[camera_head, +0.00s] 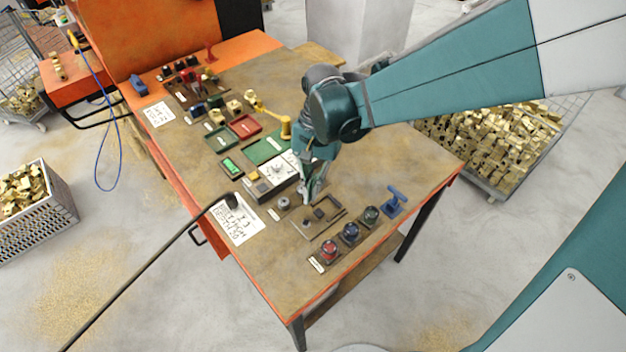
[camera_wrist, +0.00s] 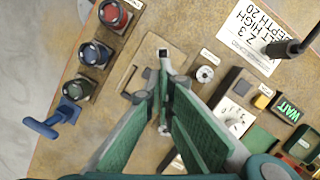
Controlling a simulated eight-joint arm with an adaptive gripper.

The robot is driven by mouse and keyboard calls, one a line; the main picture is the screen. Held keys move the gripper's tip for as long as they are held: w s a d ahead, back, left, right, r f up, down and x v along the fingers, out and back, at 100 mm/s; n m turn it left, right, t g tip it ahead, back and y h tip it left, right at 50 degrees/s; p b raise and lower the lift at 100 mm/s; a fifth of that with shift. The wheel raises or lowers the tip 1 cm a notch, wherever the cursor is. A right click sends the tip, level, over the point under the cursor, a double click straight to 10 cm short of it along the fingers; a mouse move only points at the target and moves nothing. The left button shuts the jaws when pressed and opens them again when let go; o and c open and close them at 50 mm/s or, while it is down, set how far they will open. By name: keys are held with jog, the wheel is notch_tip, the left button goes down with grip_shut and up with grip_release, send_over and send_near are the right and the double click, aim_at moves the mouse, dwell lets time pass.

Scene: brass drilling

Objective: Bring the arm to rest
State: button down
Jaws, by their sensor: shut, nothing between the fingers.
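My gripper (camera_head: 307,196) hangs from my teal arm and points down over the front part of the brown workbench (camera_head: 262,282). In the wrist view its fingers (camera_wrist: 163,128) are together with nothing held between them. Below it lies a flat tan plate (camera_head: 309,228) with a small dark square piece (camera_head: 319,212) on it. The plate also shows in the wrist view (camera_wrist: 133,78). The fingers hide part of the plate, and I cannot tell how far above it they are.
Red (camera_head: 329,250), blue (camera_head: 350,232) and green (camera_head: 371,214) round items stand right of the plate, beside a blue handled tool (camera_head: 395,200). A black rod (camera_head: 150,270) reaches over a paper sheet (camera_head: 240,225). A dial box (camera_head: 275,177) and trays stand behind. Brass-filled crates (camera_head: 490,150) flank the bench.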

jog(key=shift+d+r, duration=0.1)
dwell(0.5)
jog(key=s+d+r+n+t, duration=0.1)
jog(key=s+d+r+t, duration=0.1)
jog(key=d+r, duration=0.3)
jog(key=s+d+r+n+t, duration=0.1)
jog(key=d+r+t, duration=0.3)
jog(key=d, duration=0.8)
jog(key=s+d+r+t, duration=0.3)
jog(key=d+r+t, duration=0.1)
jog(key=d, duration=0.5)
jog(key=shift+s+r+n+h, duration=0.3)
jog(key=shift+r+n, duration=0.1)
jog(key=shift+r, duration=0.45)
jog(key=shift+d, duration=0.1)
dwell(2.5)
